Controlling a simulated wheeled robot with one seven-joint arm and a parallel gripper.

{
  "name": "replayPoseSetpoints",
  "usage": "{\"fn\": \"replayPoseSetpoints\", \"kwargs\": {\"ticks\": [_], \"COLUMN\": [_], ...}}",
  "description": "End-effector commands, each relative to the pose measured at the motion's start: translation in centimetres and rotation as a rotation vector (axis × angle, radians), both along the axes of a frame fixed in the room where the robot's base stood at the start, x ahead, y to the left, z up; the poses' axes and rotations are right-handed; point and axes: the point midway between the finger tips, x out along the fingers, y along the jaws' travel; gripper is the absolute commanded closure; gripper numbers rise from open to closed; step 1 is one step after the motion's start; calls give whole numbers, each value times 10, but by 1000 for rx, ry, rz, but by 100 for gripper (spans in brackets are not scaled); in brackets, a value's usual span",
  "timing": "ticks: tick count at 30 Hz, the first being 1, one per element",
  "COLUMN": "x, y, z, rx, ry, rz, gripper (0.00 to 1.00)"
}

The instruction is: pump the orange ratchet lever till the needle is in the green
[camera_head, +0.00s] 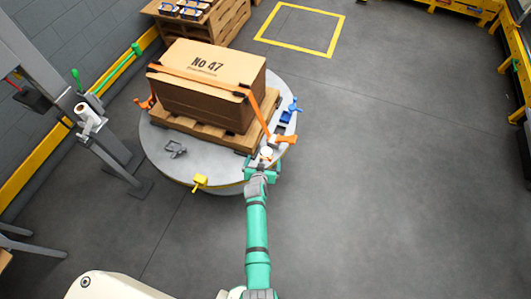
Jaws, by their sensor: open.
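An orange strap (200,79) runs over a brown carton marked No 47 (208,90) and down its right side. At the strap's lower end is an orange ratchet lever (286,138), at the right edge of the round grey turntable. A small round white face (266,153) shows just left of the lever. It may be the gauge, but it is too small for me to read a needle or a green band. My gripper (263,165) is open beside the lever, at the turntable's front right. I cannot tell whether its fingers touch the lever.
The carton stands on a wooden pallet (188,127) on the turntable (160,165). Yellow (200,181), blue (288,116) and grey (176,149) fittings sit around it. A grey post stands at left. The floor at right is clear.

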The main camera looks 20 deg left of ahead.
Motion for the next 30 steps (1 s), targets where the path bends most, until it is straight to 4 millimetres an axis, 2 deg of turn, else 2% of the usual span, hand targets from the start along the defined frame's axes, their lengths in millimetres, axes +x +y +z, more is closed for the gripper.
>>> {"fn": "replayPoseSetpoints", "kwargs": {"ticks": [8, 13, 30], "x": [0, -8, -73], "y": [0, -2, -15], "z": [0, 6, 53], "rx": [0, 0, 0], "ry": [0, -1, -1], "rz": [0, 0, 0], "gripper": [0, 0, 0]}}
